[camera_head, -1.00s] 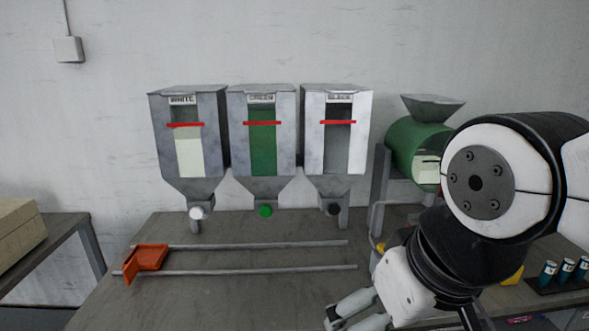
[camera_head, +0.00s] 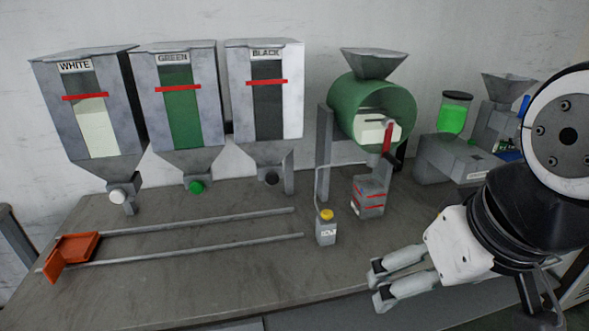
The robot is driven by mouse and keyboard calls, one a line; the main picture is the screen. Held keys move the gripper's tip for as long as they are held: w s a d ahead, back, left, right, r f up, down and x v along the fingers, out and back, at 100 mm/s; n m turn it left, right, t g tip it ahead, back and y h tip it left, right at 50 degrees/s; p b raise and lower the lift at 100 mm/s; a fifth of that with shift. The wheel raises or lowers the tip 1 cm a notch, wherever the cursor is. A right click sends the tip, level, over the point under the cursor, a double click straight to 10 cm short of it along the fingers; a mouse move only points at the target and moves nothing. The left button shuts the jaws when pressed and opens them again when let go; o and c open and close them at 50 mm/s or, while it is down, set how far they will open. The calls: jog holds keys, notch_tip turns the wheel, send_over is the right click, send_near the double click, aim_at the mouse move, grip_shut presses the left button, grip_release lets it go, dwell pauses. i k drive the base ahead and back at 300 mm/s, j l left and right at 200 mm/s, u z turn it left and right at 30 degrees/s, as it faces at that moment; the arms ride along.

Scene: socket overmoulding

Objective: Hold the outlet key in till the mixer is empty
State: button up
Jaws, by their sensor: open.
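The mixer is a green drum (camera_head: 345,108) with a grey hopper (camera_head: 373,65) on top, a pale window panel in front and a red lever (camera_head: 387,138). Below its outlet stands a grey container with red lines (camera_head: 369,197). A small grey box (camera_head: 326,234) with a yellow button (camera_head: 326,215) on top stands left of that container and looks like the outlet key; a thin cable runs near it. My gripper (camera_head: 377,286) is open and empty, at the front table edge, right of and nearer than the key, not touching it. The mixer's contents cannot be made out.
Dispensers labelled white (camera_head: 84,105), green (camera_head: 178,95) and black (camera_head: 265,90) stand along the wall. An orange tray (camera_head: 75,247) sits on two rails (camera_head: 190,252). A grey machine with a green jar (camera_head: 454,112) stands right of the mixer. Bare table lies between rails and key.

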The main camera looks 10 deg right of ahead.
aim_at(326, 215)
jog(key=i+l+u, duration=0.15)
jog(key=i+u, duration=0.2)
jog(key=i+l+u, duration=0.2)
jog(key=u, duration=0.15)
jog(key=i+l+u, duration=0.35)
